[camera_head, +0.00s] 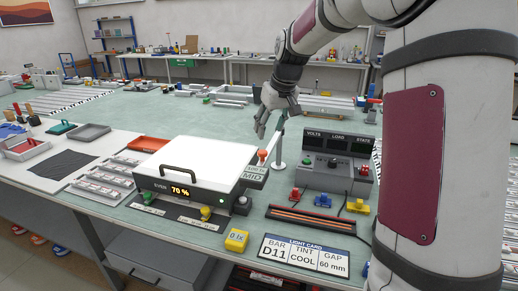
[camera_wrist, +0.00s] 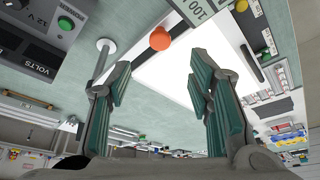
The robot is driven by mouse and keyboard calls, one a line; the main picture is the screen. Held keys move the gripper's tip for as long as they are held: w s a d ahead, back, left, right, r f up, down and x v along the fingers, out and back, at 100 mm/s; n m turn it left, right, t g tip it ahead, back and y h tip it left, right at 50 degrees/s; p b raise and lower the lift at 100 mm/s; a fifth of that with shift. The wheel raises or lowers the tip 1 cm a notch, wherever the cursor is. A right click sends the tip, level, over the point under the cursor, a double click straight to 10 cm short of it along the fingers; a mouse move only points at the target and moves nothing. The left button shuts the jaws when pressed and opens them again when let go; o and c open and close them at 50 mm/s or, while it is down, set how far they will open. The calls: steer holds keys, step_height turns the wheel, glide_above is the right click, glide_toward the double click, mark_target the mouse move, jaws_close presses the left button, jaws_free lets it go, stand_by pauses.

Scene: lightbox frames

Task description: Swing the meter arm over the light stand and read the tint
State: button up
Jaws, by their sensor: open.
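The light stand (camera_head: 198,160) is a box with a white lit top, a black handle and a display reading "EVEN 70 %". Its white top also fills the middle of the wrist view (camera_wrist: 150,72). A slim grey post (camera_head: 279,150) on a round base stands just behind its right corner. An orange knob (camera_head: 262,155) sits at that corner above a "MID" label; it also shows in the wrist view (camera_wrist: 160,38). I cannot clearly tell which part is the meter arm. My gripper (camera_head: 275,120) is open and empty above the post and knob, its left finger overlapping the post in the wrist view (camera_wrist: 160,85).
A grey meter console (camera_head: 335,160) marked VOLTS, LOAD and STATE stands right of the post. A light card (camera_head: 304,255) reads BAR D11, TINT COOL, GAP 60 mm. A yellow timer block (camera_head: 237,240) is at the front. Trays (camera_head: 90,133) lie left; the green bench behind is partly clear.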

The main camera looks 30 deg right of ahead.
mark_target(262, 152)
steer(key=x, duration=1)
steer(key=shift+w+f, duration=0.15)
steer(key=shift+c, duration=0.4)
jaws_close()
